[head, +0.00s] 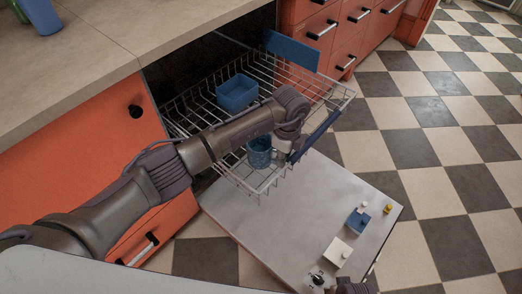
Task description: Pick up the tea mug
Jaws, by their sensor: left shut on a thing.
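The tea mug (259,148) is a blue, speckled cup. It is upright at the front part of the dishwasher rack, partly hidden by my arm. My left gripper (277,155) reaches over the rack from the left, points down and is shut on the mug at its right side. The fingertips are small and partly hidden. I cannot tell whether the mug's base touches the rack wires. A dark part at the bottom edge looks like the end of my right arm; its fingers cannot be made out.
The wire rack (222,170) is pulled out and holds a blue box (237,93) and a flat blue piece (292,51). Below it, the open dishwasher door (270,220) carries small blue and white parts. A counter (120,35) is left; checkered floor lies clear right.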

